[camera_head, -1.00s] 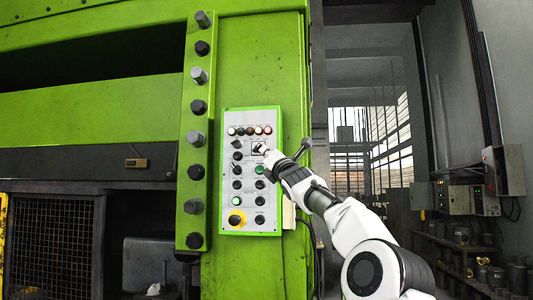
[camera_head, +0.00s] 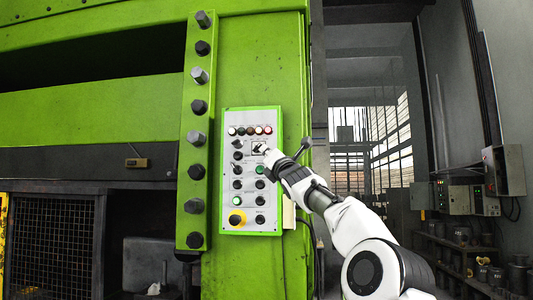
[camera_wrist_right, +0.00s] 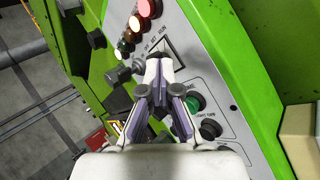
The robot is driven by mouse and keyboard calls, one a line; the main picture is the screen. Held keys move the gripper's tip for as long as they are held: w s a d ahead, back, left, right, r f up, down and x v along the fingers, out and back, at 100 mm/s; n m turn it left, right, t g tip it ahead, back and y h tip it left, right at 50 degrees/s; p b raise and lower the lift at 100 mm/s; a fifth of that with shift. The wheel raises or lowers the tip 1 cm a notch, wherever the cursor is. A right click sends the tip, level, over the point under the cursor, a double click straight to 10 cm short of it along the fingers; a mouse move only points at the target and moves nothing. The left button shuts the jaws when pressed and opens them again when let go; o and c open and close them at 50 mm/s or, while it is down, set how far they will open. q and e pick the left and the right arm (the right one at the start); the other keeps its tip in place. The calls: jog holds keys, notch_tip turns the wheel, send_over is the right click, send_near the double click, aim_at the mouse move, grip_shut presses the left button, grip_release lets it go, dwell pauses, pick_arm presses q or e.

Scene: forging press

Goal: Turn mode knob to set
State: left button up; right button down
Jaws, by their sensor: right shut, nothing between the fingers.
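The control panel (camera_head: 249,222) is a light grey plate with a green border on the green press. The mode knob's square label plate (camera_head: 260,146) is at the upper right of the panel, below the row of lamps. My right gripper (camera_head: 266,152) is shut and its tips are at this plate. In the right wrist view my right gripper (camera_wrist_right: 158,66) reaches the plate (camera_wrist_right: 172,52), with position words printed beside it. The fingers hide the mode knob itself, so its angle and any contact cannot be told. My left gripper is not in view.
Several lamps (camera_wrist_right: 134,24) line the panel's top. A green button (camera_wrist_right: 194,104) and a black button (camera_wrist_right: 210,129) sit close beside my fingers. A column of large bolts (camera_head: 196,138) stands left of the panel.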

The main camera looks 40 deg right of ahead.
jog(key=shift+a, duration=0.2)
jog(key=s+a+b, duration=0.5)
jog(key=a+b, duration=0.1)
jog(key=b, duration=0.1)
jog(key=shift+a+r+b, duration=0.15)
jog(key=shift+b, duration=0.25)
